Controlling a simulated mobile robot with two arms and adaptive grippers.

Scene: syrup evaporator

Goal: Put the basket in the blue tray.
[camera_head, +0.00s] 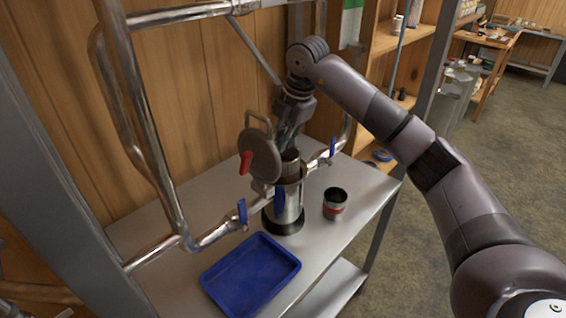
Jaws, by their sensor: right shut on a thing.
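The blue tray (250,275) lies empty on the metal table, at its front left. A metal cylindrical housing (288,205) with a dark base stands behind it, to the right, its round lid (259,155) swung up on the left side. My right gripper (290,148) points down over the housing's mouth and is shut on the basket (290,165), a small dark cylinder. The basket's upper part shows at the mouth; its lower part is hidden, and I cannot tell how deep it sits. My left gripper is out of view.
Metal pipes with blue-handled valves (242,214) run along the wall side. Bare table (312,250) lies between tray and can. Wooden shelves (385,40) stand behind my right arm.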

